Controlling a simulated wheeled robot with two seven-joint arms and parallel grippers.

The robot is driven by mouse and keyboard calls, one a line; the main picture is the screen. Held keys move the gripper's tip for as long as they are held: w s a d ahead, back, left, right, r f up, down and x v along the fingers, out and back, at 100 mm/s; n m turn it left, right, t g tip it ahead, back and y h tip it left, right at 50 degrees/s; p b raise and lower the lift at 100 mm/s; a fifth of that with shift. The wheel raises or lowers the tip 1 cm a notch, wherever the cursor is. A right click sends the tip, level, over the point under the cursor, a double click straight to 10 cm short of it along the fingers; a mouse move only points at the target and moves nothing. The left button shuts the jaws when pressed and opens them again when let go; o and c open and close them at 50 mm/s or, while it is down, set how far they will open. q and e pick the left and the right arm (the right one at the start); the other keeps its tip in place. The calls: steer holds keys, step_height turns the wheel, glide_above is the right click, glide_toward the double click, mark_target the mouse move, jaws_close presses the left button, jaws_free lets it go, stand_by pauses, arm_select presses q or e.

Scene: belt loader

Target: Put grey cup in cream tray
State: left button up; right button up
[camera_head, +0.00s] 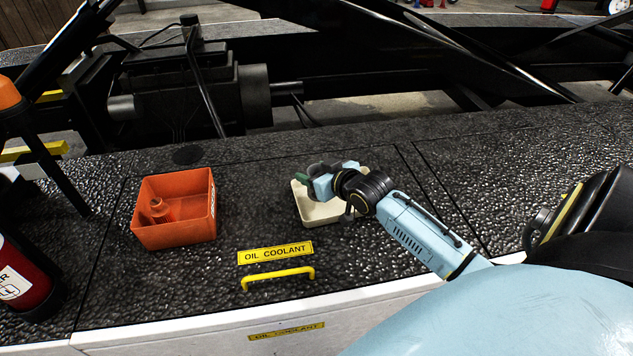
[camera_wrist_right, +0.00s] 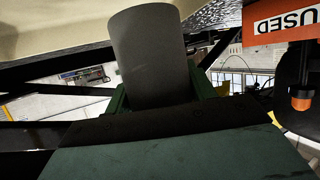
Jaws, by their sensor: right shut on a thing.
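The grey cup (camera_wrist_right: 152,55) fills the middle of the right wrist view, between the green fingers of my right gripper (camera_wrist_right: 160,98). In the head view my right gripper (camera_head: 309,183) is over the cream tray (camera_head: 318,211), shut on the cup, which is mostly hidden there by the gripper. The cream tray lies on the black textured deck, right of centre. A pale cream surface shows at the top left of the wrist view. I cannot tell whether the cup touches the tray. My left gripper is not in view.
An orange bin (camera_head: 176,232) with an orange item inside stands left of the tray. A yellow handle (camera_head: 278,276) and an oil coolant label (camera_head: 275,253) are in front. A red extinguisher (camera_head: 22,278) stands at far left. The deck between bin and tray is clear.

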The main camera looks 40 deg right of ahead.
step_height(320, 180, down, 3)
steer(key=shift+r+b, duration=0.15)
steer(key=shift+b, duration=0.15)
steer(key=shift+f, duration=0.35)
steer(key=shift+r, duration=0.1)
steer(key=shift+f, duration=0.2)
steer(key=o, duration=1.1)
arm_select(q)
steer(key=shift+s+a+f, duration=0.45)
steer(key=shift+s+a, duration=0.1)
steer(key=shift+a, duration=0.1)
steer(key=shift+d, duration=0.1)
